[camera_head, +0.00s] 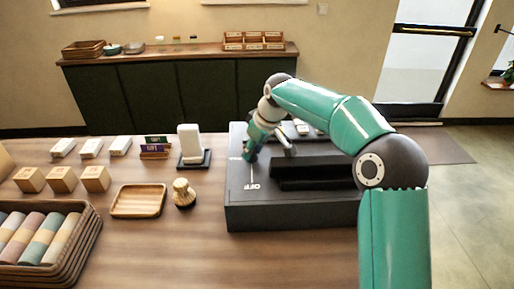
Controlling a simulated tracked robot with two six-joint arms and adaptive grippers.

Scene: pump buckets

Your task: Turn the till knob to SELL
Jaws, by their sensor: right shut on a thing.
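The till (290,213) is a dark grey box on the wooden counter, right of the middle. White OFF lettering (253,187) and a thin white line mark its top near the left side. My right arm reaches over the till from the right. My right gripper (248,156) points down at the till's top left, just behind the OFF lettering. It is shut on the knob, which is mostly hidden by the fingers. The SELL mark cannot be read here. My left gripper is not in view.
Left of the till stand a brush (183,193), a wooden tray (139,201), a white device on a stand (191,145) and small signs (154,148). Wooden blocks (62,179) and a basket of rolls (85,245) are farther left. The front counter is clear.

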